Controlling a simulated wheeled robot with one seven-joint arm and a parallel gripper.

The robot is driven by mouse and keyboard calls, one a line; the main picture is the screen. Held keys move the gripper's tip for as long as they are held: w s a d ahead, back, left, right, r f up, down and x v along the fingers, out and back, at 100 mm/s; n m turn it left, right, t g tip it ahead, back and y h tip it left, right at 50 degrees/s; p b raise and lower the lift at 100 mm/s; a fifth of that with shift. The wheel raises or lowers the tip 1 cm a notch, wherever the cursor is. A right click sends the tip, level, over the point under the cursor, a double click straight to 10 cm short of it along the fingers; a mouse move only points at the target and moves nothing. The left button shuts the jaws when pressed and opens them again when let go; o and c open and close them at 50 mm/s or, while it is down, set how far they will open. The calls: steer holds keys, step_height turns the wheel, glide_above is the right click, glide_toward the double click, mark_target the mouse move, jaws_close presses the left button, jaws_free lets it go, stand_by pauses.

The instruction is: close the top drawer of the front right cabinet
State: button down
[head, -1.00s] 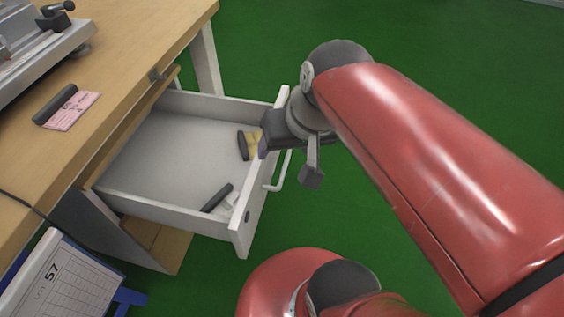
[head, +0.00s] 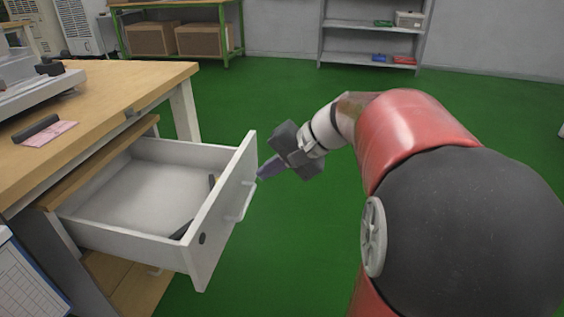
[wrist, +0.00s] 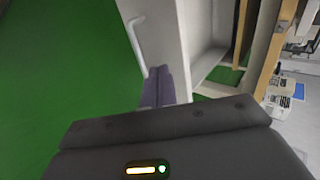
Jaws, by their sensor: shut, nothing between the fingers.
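The top drawer (head: 216,226) of the wooden-topped cabinet stands pulled out, its white front facing right with a pale bar handle (head: 245,203) on it. Dark objects lie inside near the front panel, partly hidden by it. My gripper (head: 261,174) is shut and empty, just outside the drawer front, near its far top part. In the wrist view the shut fingers (wrist: 160,84) point at the white drawer front (wrist: 165,35), with the handle (wrist: 137,40) to their left. I cannot tell whether the fingertips touch the front.
The wooden worktop (head: 90,100) holds a grey machine and a pink card (head: 52,132) with a dark object. A green-framed bench (head: 180,60) and a grey shelf (head: 372,45) stand at the back. Green floor is clear right of the drawer.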

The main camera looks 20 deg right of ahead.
mark_target(229, 181)
steer(key=w+a, duration=0.1)
steer(key=w+a+f, duration=0.2)
steer(key=a, duration=0.1)
steer(key=shift+a, duration=0.1)
steer(key=shift+w+a, duration=0.3)
steer(key=shift+a, duration=0.1)
steer(key=w+a+p, duration=0.2)
steer(key=w+a, duration=0.6)
steer(key=a, duration=0.3)
steer(key=w+a+p, duration=0.3)
steer(key=w+a, duration=0.5)
steer(key=a, duration=0.2)
steer(key=shift+a, duration=0.4)
steer(key=shift+s, duration=0.1)
